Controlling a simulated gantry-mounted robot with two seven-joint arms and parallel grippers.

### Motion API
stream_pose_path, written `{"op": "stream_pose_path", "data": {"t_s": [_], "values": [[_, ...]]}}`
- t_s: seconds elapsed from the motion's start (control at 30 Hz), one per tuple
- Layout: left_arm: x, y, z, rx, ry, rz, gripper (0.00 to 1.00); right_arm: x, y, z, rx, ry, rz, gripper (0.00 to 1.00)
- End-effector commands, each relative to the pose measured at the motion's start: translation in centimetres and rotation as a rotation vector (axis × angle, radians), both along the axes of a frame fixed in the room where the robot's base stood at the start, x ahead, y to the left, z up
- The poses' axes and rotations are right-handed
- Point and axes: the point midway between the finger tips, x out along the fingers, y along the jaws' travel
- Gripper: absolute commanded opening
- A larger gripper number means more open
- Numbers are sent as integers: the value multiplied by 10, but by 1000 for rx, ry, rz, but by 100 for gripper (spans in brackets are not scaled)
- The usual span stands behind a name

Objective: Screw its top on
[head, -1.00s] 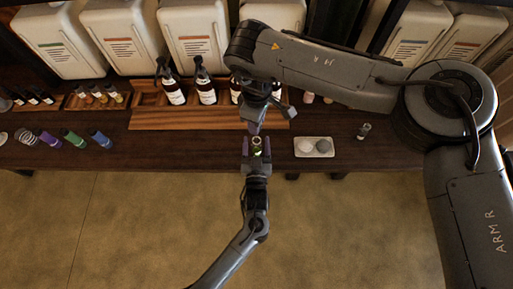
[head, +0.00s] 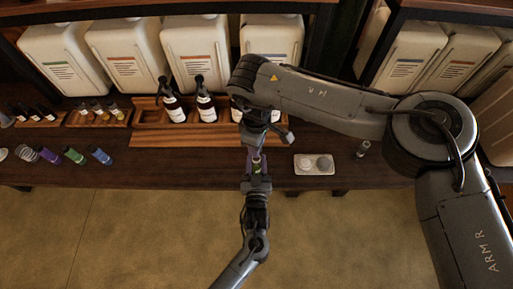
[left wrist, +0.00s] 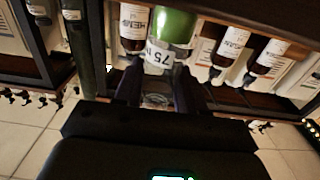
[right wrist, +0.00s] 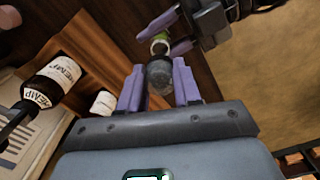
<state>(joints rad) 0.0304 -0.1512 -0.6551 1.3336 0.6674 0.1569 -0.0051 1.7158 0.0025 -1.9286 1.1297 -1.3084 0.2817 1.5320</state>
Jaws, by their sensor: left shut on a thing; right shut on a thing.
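A small green bottle with a pale band is held in my left gripper (head: 257,166); its green part (head: 257,160) shows in the head view. In the left wrist view a green cylinder (left wrist: 175,28) with a white "75" label stands beyond the fingers. My right gripper (right wrist: 159,90), with purple fingers, is shut on a grey rounded top (right wrist: 159,75). In the right wrist view the bottle (right wrist: 160,43) is right behind the top, between my left gripper's fingers. I cannot tell whether top and bottle touch. In the head view my right wrist partly hides the meeting place.
Pump bottles (head: 206,107) stand in a wooden rack at the back. A white tray (head: 298,170) holding two round items is at right, with a small vial (head: 363,148) beyond it. Coloured cylinders (head: 74,155) lie at left. White jugs (head: 126,65) line the shelf behind.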

Motion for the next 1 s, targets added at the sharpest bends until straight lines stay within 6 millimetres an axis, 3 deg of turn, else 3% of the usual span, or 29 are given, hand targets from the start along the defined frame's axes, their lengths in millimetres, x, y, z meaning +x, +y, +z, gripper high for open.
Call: {"op": "stream_pose_path", "data": {"t_s": [0.2, 1.0], "values": [[0, 0, 0, 0, 0, 0, 0, 0, 0, -21, -1, -1, -1, 5], [0, 0, 0, 0, 0, 0, 0, -1, 0, -31, -2, 2, 0, 5]]}}
